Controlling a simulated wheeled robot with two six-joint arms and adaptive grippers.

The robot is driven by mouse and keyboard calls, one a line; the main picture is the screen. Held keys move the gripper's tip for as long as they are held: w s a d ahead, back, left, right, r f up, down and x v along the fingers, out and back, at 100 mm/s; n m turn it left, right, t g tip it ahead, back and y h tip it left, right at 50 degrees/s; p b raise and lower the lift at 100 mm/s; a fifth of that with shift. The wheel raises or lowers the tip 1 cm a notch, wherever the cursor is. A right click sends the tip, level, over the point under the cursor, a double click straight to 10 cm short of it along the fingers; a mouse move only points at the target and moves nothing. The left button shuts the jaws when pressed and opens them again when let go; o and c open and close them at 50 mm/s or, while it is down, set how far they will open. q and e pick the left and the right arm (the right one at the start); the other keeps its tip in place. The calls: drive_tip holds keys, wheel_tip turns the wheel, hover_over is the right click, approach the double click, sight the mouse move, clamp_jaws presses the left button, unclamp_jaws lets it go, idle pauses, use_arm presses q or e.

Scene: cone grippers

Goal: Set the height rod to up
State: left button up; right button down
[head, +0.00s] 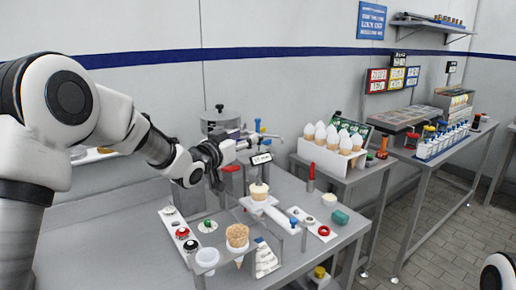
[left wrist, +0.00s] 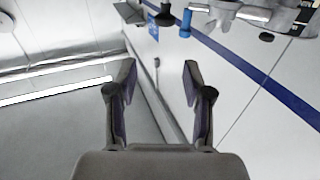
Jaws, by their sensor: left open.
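I cannot tell for certain which part is the height rod. Candidates in the head view are the upright red-handled lever (head: 311,174) at the table's right side and the blue-knobbed rod (head: 257,126) behind my gripper. My left gripper (head: 238,141) is at the back of the table, in front of the metal machine (head: 222,118). In the left wrist view its two fingers (left wrist: 160,88) are spread apart with nothing between them. A blue knob (left wrist: 185,24) and dark and metal parts show beyond the fingertips, apart from them. My right gripper is not in view.
The grey table (head: 120,232) holds a small display (head: 261,158), a cone in a holder (head: 237,234) and a panel of knobs (head: 183,233). A box of white-topped cones (head: 322,160) stands to the right. The left part of the table is clear.

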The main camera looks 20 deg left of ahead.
use_arm(q)
drive_tip(key=w+f, duration=0.1)
drive_tip(key=w, duration=0.2)
drive_tip(key=w+d+p, duration=0.1)
drive_tip(key=w, duration=0.2)
drive_tip(key=w+d+f+p, duration=0.1)
drive_tip(key=w, duration=0.1)
drive_tip(key=shift+w+f, duration=0.3)
drive_tip(key=shift+w, duration=0.1)
drive_tip(key=shift+w+f, duration=0.15)
drive_tip(key=shift+w, duration=0.05)
drive_tip(key=shift+s+a, duration=0.1)
drive_tip(key=shift+s, duration=0.05)
drive_tip(key=shift+s+r, duration=0.1)
drive_tip(key=shift+r, duration=0.1)
clamp_jaws()
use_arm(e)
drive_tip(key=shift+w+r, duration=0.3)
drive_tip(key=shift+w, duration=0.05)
